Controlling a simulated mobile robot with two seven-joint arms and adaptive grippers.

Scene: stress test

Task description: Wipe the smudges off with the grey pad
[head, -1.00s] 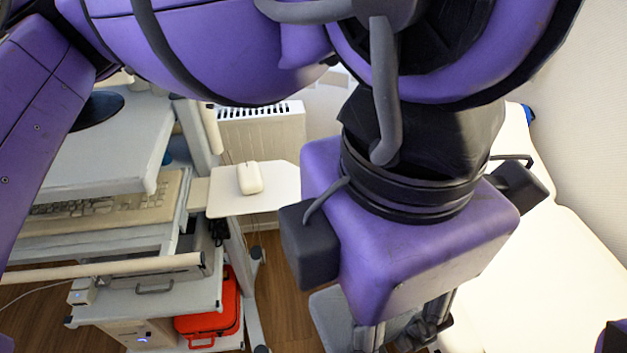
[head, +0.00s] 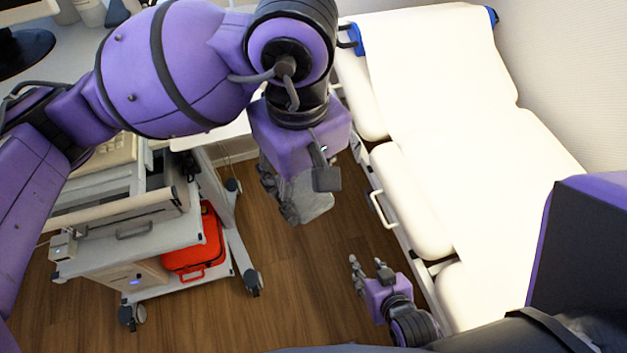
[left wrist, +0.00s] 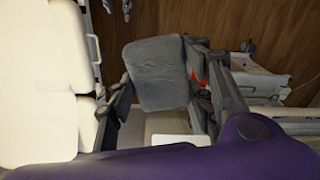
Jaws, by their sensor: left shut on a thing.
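My left gripper (head: 293,195) is shut on the grey pad (head: 316,202), which hangs below it over the floor between the cart and the couch. In the left wrist view the grey pad (left wrist: 157,75) sits between the two dark fingers, its flat textured face showing. My right gripper (head: 370,268) is lower in the head view, beside the couch, with its fingers apart and nothing between them. I can make out no smudges in either view.
A cream padded couch (head: 455,110) fills the right, with a white side handle (head: 383,210). A wheeled cart (head: 150,250) with a red case (head: 197,240) stands at the left. Wooden floor (head: 265,315) lies open between them.

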